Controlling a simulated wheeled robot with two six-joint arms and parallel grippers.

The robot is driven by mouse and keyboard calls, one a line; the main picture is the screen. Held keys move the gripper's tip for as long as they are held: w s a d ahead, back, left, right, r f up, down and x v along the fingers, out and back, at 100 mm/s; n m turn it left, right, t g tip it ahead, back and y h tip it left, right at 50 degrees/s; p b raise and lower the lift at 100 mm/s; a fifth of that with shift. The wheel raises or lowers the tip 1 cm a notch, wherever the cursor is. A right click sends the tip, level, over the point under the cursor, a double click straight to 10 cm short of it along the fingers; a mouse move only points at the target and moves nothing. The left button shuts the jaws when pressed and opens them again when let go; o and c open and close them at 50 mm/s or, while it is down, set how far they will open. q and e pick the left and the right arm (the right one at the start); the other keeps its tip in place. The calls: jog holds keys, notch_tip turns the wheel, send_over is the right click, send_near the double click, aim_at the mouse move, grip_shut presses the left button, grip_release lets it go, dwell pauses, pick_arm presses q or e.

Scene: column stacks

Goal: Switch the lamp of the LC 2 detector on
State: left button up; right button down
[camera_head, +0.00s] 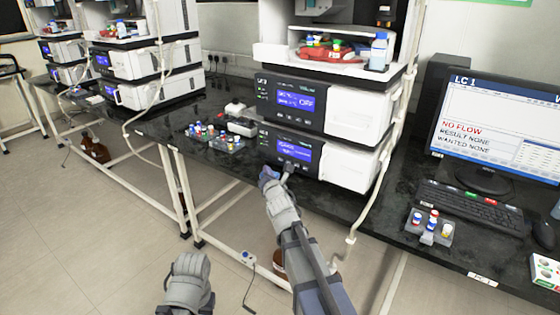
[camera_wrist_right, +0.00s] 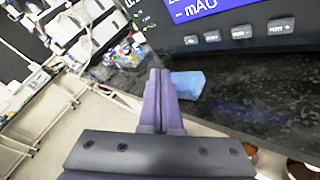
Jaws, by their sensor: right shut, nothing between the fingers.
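The near stack has an upper module (camera_head: 305,105) with a blue screen reading OFF, and a lower module (camera_head: 275,142) with another blue screen. The label at the upper module's left is too small to read surely. My right gripper (camera_head: 266,174) is shut and empty, low in front of the lower module. In the right wrist view its closed fingers (camera_wrist_right: 159,75) point at the bench edge below a panel (camera_wrist_right: 240,42) with a row of buttons and a screen showing mAU. My left gripper (camera_head: 188,268) is low in front; its fingers cannot be made out.
A monitor (camera_head: 500,125) headed LC 1 and a keyboard (camera_head: 470,205) stand to the right. Vial racks sit on the bench (camera_head: 385,240), left of the stack and before the keyboard. A pale tube hangs down the stack's right side. A pale blue item (camera_wrist_right: 188,84) lies beside my right fingers.

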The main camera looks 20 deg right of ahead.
jog(key=shift+w+d, duration=0.7)
jog(key=shift+d, duration=0.2)
jog(key=shift+w+d, duration=0.7)
jog(key=shift+d, duration=0.2)
dwell(0.9)
jog(key=shift+w+d, duration=0.25)
jog(key=shift+d, duration=0.1)
jog(key=shift+w+d, duration=0.3)
dwell(0.7)
jog(key=shift+s+a, duration=0.55)
jog(key=shift+a, duration=0.1)
dwell(0.3)
jog(key=shift+s+a, duration=0.8)
jog(key=shift+a, duration=0.2)
jog(key=shift+s+a, duration=0.75)
jog(key=shift+a, duration=0.25)
